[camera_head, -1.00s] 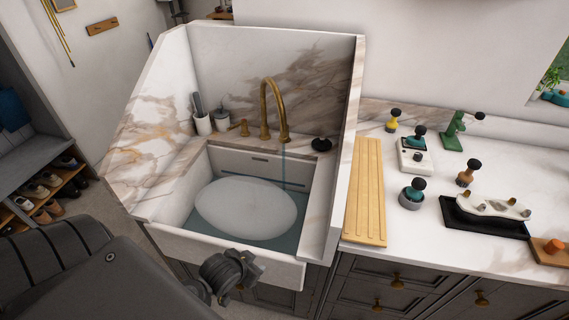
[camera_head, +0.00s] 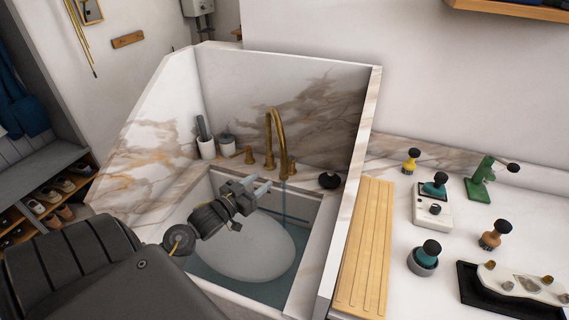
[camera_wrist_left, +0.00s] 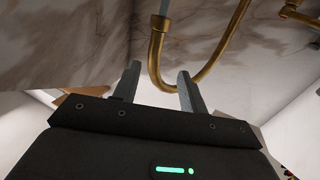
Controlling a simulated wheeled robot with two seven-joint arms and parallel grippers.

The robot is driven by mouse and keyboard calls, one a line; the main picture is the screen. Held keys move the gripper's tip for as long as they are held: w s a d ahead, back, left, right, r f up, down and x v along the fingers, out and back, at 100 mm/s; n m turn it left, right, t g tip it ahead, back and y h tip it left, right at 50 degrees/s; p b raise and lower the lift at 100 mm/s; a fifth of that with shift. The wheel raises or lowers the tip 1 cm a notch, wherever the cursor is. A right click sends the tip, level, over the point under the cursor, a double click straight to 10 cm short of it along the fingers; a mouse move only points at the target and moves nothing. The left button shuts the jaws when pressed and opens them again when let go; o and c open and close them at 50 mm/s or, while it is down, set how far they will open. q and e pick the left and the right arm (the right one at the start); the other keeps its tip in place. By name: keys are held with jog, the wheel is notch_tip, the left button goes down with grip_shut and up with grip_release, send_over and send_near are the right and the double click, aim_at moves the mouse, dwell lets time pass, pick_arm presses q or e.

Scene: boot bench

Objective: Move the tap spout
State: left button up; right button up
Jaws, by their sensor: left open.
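The brass tap spout (camera_head: 282,152) is a tall gooseneck at the back of the sink, and a thin stream of water falls from its outlet. My left gripper (camera_head: 262,188) is over the sink, just in front of and slightly below the outlet. Its two fingers are apart with nothing held. In the left wrist view the spout (camera_wrist_left: 157,58) curves across the gap between the open fingers (camera_wrist_left: 158,85), apparently beyond their tips; I cannot tell if they touch it. My right gripper is not in view.
A brass tap handle (camera_head: 249,156) stands left of the spout, with cups (camera_head: 206,147) further left. A black knob-like object (camera_head: 329,180) sits at the right rim. High marble walls enclose the sink's back and sides. A large pale oval (camera_head: 245,250) lies in the basin.

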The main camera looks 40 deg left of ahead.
aim_at(284, 166)
pick_arm(q)
jog(key=w, duration=0.1)
jog(key=w+p, duration=0.1)
jog(key=w, duration=0.1)
jog(key=w+d, duration=0.1)
jog(key=w, duration=0.1)
jog(key=shift+r, duration=0.25)
jog(key=w+p, duration=0.1)
jog(key=w, duration=0.4)
jog(key=shift+f+p, duration=0.15)
jog(key=shift+p, duration=0.15)
jog(key=shift+w+f, duration=0.1)
jog(key=shift+w, duration=0.55)
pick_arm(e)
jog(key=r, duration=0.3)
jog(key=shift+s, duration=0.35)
